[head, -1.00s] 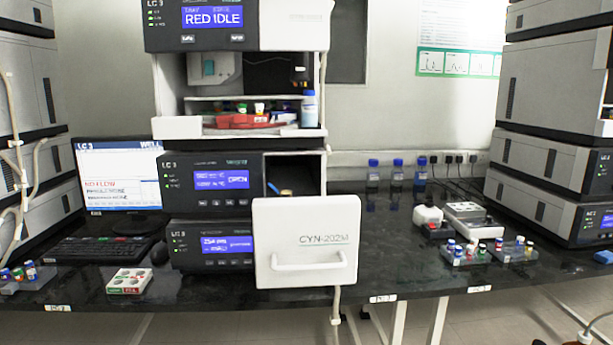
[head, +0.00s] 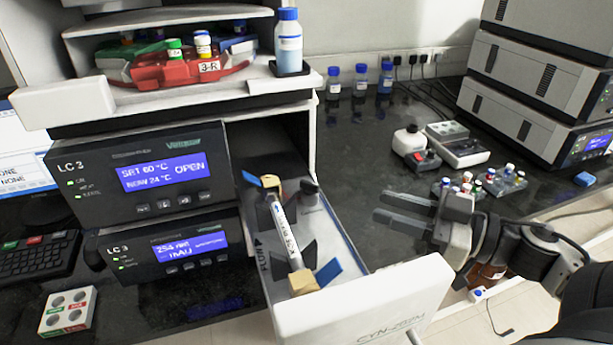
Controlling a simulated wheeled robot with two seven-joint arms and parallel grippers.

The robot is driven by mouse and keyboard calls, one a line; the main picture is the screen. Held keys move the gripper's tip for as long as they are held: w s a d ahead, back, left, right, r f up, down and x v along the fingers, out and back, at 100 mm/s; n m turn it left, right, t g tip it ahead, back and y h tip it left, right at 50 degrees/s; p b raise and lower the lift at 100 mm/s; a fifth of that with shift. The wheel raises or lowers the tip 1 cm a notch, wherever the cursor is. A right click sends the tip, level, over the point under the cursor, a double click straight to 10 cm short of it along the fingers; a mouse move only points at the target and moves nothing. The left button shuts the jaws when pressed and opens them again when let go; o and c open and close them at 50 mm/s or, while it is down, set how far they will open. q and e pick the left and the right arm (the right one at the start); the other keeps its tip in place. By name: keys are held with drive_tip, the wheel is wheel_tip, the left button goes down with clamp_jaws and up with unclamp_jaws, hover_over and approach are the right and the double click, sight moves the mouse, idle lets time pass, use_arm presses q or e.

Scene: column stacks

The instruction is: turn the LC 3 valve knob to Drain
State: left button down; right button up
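The LC 3 column oven (head: 140,172) shows "SET 60 °C, NOW 24 °C, OPEN", and its drawer front (head: 365,305) is pulled out. Inside the drawer lies a white labelled column (head: 284,232) with tan end fittings and blue tabs. A small dark knob-like part (head: 310,190) stands at the drawer's back right; I cannot tell if it is the valve knob, and no Drain mark is readable. My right gripper (head: 378,205) is open and empty, right of the drawer above the dark bench, fingers pointing left. My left gripper is out of view.
Above the oven, a tray holds red (head: 185,75) and other racks, with a blue-capped bottle (head: 288,42) at its edge. A detector (head: 165,247) sits below. A small box with round grey tops (head: 68,311) lies front left. Vial racks (head: 500,182) stand right of my gripper.

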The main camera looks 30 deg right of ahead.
sight(318, 185)
drive_tip(key=x, duration=1.2)
drive_tip(key=shift+w+r, duration=0.1)
drive_tip(key=shift+w, duration=0.3)
drive_tip(key=shift+x, duration=0.8)
clamp_jaws()
